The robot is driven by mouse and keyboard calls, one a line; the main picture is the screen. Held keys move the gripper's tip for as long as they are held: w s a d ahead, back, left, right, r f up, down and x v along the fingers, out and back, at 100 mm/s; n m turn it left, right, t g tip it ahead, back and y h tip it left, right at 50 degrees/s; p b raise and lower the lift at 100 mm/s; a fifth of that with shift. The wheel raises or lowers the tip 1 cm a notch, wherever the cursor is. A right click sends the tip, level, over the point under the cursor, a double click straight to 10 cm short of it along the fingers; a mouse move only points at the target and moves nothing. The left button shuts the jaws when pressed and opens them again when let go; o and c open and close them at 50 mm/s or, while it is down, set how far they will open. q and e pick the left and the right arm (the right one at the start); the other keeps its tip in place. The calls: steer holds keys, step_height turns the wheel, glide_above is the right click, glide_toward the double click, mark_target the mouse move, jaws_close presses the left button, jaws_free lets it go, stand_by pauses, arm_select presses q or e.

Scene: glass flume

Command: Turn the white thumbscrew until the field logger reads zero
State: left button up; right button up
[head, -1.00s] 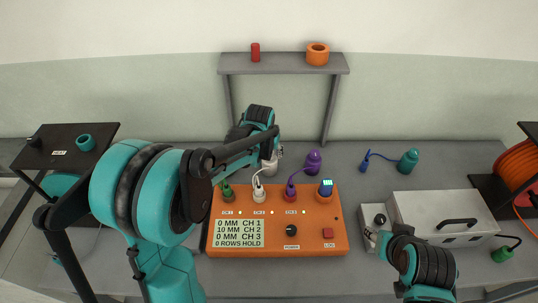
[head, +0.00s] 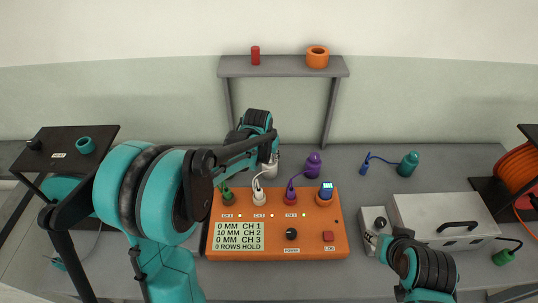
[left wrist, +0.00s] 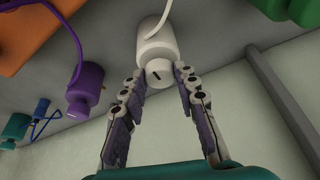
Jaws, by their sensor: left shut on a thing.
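The white sensor with its thumbscrew (left wrist: 158,71) is in the middle of the left wrist view, a dark slot on its end. Its white body also shows in the head view (head: 270,168), behind the orange logger and partly hidden by my left arm. My left gripper (left wrist: 159,78) is shut on the thumbscrew, one finger on each side. The orange field logger (head: 325,240) has a screen (head: 238,235) reading 0 MM CH 1, 10 MM CH 2, 0 MM CH 3, 0 ROWS HOLD. My right gripper (head: 374,241) is beside a small grey box; its finger state is unclear.
A purple sensor (head: 313,165) stands right of the white one, and a teal sensor (head: 408,164) farther right. Green, white and purple plugs sit in the logger's back edge. A grey case (head: 445,220) stands at right. A grey shelf (head: 283,66) stands behind.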

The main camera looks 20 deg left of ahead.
arm_select(q)
steer(key=m+h, duration=0.1)
steer(key=m, duration=0.2)
steer(key=shift+a, duration=0.2)
steer(key=shift+w+a+m+g+h+p, duration=0.1)
steer(key=shift+m+g+h+p, duration=0.25)
steer(key=shift+m, duration=0.65)
steer(key=shift+m+g+h+p, duration=0.15)
steer(key=shift+m+h, duration=0.3)
steer(key=shift+m, duration=0.55)
steer(key=o, duration=1.2)
steer(key=shift+c, duration=0.2)
steer(key=v, duration=1.2)
